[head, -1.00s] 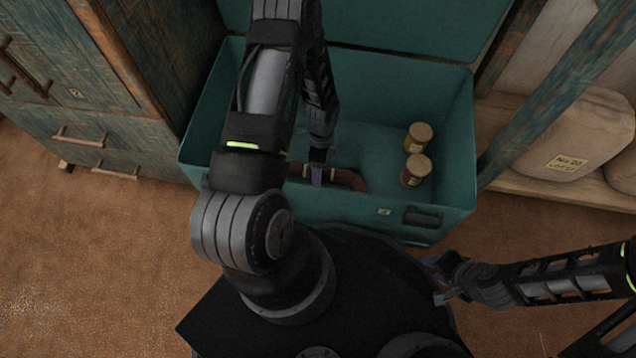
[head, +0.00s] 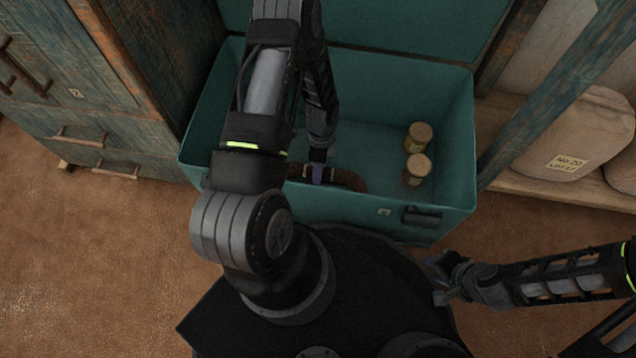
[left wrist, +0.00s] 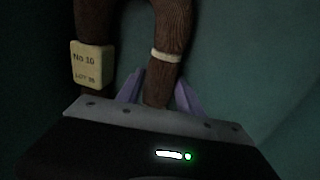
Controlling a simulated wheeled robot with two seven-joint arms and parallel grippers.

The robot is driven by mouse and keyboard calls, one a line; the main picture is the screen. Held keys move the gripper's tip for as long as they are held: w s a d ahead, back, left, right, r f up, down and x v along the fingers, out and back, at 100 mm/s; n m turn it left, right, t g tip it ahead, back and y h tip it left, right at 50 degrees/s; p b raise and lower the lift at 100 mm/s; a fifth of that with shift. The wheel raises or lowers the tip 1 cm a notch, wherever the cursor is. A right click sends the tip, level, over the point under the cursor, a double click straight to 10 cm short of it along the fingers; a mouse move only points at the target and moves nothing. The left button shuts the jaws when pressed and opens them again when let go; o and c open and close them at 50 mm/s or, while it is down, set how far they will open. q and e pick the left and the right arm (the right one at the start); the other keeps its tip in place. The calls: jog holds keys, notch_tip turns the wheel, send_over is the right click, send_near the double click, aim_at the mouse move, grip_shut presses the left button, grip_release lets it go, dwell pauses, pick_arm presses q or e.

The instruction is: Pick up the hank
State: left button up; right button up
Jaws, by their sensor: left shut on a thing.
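The hank (head: 345,180) is a brown twisted loop inside the teal chest (head: 330,210), near its front wall. My left gripper (head: 318,174) reaches down into the chest. Its purple fingers (left wrist: 158,92) stand on both sides of one strand and are shut on it. Part of the hank is hidden behind my left arm. My right gripper (head: 440,280) is outside the chest at the lower right; its jaws are too small to judge.
Two jars with brown lids, one further back (head: 419,134) and one nearer (head: 418,167), stand in the chest to the right of the hank. A wooden cabinet (head: 85,100) is at left. A shelf with a labelled sack (head: 575,135) is at right.

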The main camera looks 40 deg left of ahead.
pick_arm(q)
grip_shut()
notch_tip(320, 180, up, 10)
jog(key=p, duration=0.4)
dwell(1.9)
